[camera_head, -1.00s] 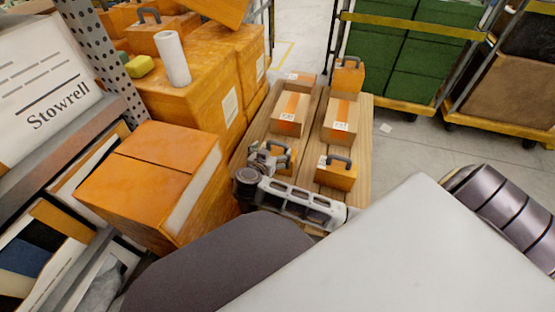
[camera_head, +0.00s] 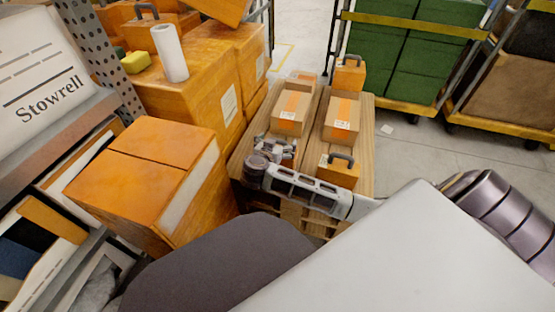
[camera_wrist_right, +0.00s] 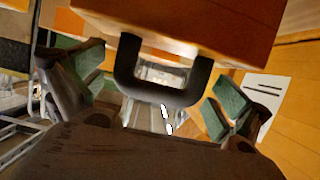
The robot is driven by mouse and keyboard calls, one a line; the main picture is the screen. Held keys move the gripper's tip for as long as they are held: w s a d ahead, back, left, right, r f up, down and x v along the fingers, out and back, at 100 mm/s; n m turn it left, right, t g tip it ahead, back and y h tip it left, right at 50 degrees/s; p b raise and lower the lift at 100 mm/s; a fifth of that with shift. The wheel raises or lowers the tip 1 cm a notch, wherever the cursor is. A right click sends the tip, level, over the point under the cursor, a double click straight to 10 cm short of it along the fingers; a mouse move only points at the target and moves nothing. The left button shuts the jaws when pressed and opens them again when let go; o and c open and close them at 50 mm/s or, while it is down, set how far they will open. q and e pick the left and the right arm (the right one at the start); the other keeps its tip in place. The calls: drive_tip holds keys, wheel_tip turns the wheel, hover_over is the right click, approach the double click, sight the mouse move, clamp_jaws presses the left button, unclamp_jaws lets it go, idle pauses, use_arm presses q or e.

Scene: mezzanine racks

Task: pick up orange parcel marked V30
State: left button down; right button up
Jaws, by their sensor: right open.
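An orange parcel (camera_wrist_right: 190,22) with a dark carry handle (camera_wrist_right: 160,92) fills the top of the right wrist view. No V30 marking is readable on it. My right gripper (camera_wrist_right: 158,92) is open, with one green-padded finger on each side of the handle; I cannot tell whether either touches it. In the head view, my right gripper (camera_head: 278,150) is at the left front of the wooden pallet (camera_head: 362,135) and hides most of the parcel there. Another orange parcel with a handle (camera_head: 338,172) stands to its right. My left gripper is not in view.
Two tan boxes with orange tape (camera_head: 291,110) (camera_head: 341,118) stand behind on the pallet, with another orange handled parcel (camera_head: 349,75) at the back. Large orange boxes (camera_head: 150,185) crowd the left. Green crates on a cart (camera_head: 400,60) stand at back right.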

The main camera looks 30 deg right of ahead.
drive_tip(key=shift+c, duration=0.3)
drive_tip(key=c, duration=1.6)
drive_tip(key=shift+r, duration=0.1)
